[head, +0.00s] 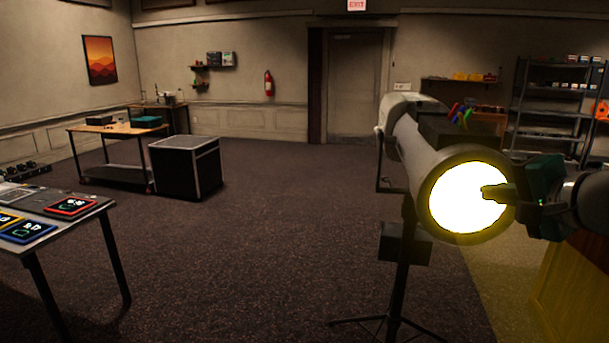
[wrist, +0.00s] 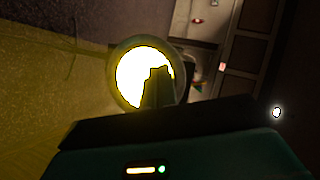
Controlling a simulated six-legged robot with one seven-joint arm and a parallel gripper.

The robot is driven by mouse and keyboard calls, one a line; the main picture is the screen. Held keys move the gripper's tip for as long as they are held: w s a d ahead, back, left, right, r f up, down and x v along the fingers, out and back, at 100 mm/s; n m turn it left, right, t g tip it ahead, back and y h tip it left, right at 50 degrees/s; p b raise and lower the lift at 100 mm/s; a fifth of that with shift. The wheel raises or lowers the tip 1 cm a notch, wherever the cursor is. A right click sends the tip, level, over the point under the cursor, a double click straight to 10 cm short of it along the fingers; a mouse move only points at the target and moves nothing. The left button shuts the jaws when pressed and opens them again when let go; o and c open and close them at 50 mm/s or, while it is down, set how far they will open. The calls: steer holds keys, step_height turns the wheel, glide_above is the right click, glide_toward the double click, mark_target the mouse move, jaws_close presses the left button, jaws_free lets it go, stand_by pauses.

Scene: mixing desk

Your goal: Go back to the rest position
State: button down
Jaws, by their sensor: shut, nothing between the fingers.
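My gripper (head: 491,194) is at the right in the head view, shut and empty. Its fingertips show dark against the glowing round front of a spotlight (head: 425,150) on a tripod stand. The picture does not settle whether they touch it. In the wrist view the closed fingers (wrist: 158,75) stand in front of the lit lens, and the spotlight's rim (wrist: 120,93) rings the glow. My arm comes in from the right edge of the head view.
A desk (head: 85,222) with several lit pads stands at the left. A black case (head: 187,168) and a wheeled table (head: 100,128) are behind it. A wooden cabinet (head: 572,290) is at the lower right. The carpet in the middle is clear.

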steer(key=s+a+f+n+g, duration=0.5)
steer(key=a+f, duration=0.6)
steer(key=s+a+f+n+g+h, duration=0.3)
steer(key=s+a+f+n, duration=0.2)
steer(key=s+f, duration=0.5)
step_height(320, 180, down, 4)
steer(key=shift+r+n+h, duration=0.2)
steer(key=shift+n+h, duration=0.1)
steer(key=shift+n, duration=0.6)
steer(key=shift+w, duration=0.1)
